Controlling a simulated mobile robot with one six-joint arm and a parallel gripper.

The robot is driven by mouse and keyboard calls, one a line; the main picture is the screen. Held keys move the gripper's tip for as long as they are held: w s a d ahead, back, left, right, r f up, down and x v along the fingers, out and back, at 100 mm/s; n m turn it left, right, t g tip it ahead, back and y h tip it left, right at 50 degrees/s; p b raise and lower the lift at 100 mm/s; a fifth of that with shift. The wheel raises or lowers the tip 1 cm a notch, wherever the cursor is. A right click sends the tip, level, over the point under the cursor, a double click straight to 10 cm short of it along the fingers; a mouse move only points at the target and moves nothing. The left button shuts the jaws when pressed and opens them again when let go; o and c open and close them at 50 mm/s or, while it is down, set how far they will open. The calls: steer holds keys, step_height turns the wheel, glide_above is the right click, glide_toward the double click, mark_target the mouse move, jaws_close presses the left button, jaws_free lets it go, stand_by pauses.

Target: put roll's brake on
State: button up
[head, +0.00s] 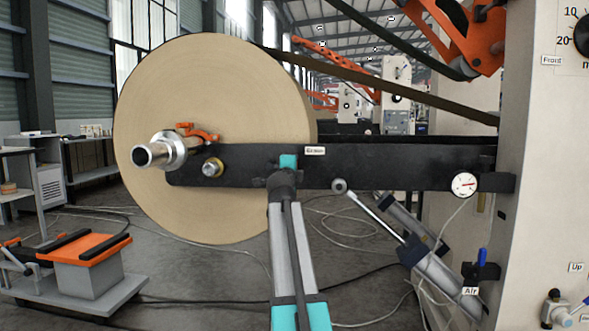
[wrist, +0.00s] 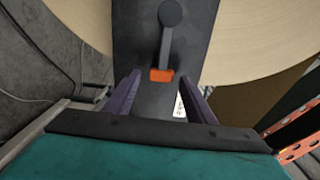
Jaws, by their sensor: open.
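The large kraft paper roll (head: 215,90) sits on a metal shaft (head: 155,153) at the end of a black support arm (head: 400,165). In the wrist view, a dark lever (wrist: 168,40) with a round end lies on the black arm, and an orange piece (wrist: 161,76) shows at its lower end. My gripper (wrist: 160,92) is open, its two purple fingers to either side, with the orange piece between and just beyond them. No contact is visible. In the head view my gripper (head: 288,162) is in front of the black arm; its fingers and the lever are hidden there.
A small white label (head: 315,151) is on the black arm, right of my gripper. An orange clamp (head: 198,132) sits by the shaft. A round gauge (head: 464,185) and a cylinder (head: 440,270) are at right. An orange-topped cart (head: 80,247) stands at lower left.

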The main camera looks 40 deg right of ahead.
steer(key=p+v, duration=0.3)
steer(key=v, duration=0.9)
stand_by(0.4)
steer(key=shift+a, duration=0.1)
stand_by(0.4)
